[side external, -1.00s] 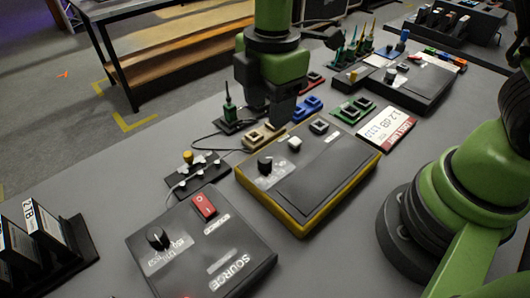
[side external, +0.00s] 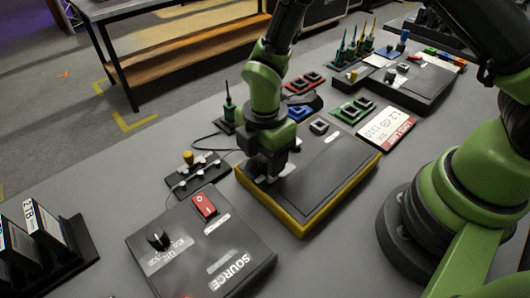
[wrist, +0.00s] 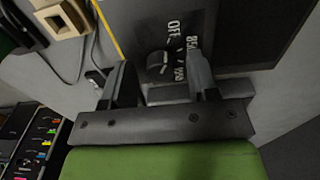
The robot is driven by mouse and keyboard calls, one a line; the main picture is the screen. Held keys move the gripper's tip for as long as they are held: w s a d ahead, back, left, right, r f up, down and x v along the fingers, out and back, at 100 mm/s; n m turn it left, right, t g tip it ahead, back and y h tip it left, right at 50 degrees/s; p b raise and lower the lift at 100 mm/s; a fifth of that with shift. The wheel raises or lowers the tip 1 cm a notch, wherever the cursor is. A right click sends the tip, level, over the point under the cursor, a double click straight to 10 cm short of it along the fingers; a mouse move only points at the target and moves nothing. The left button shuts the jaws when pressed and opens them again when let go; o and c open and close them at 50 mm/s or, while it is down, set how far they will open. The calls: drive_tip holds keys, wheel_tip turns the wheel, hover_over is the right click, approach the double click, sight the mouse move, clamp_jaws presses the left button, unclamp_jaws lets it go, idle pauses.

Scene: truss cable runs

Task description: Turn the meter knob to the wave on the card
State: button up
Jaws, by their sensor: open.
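The meter (side external: 325,170) is a dark box with a yellow rim in the middle of the table. Its black knob (wrist: 160,63) shows in the wrist view beside white markings, "OFF" and numbers that look like 850 and 1300. I cannot tell where the knob points. My gripper (side external: 268,174) is low over the meter's near-left part and hides the knob in the side view. In the wrist view my gripper (wrist: 160,76) is open, one finger on each side of the knob. A white card with a red edge (side external: 385,127), reading about "12 dB 1310", lies right of the meter.
The source box (side external: 200,245) with a red switch (side external: 204,205) and its own knob stands in front. A small cable block (side external: 197,173) is left of the meter.

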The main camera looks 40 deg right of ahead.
drive_tip(key=shift+c, duration=0.4)
drive_tip(key=c, duration=0.8)
drive_tip(key=shift+c, duration=0.2)
drive_tip(key=shift+m, duration=0.3)
drive_tip(key=m, duration=0.3)
drive_tip(key=shift+m, duration=0.3)
drive_tip(key=m, duration=0.3)
drive_tip(key=shift+m, duration=0.4)
drive_tip(key=m, duration=0.4)
drive_tip(key=shift+m, duration=1.8)
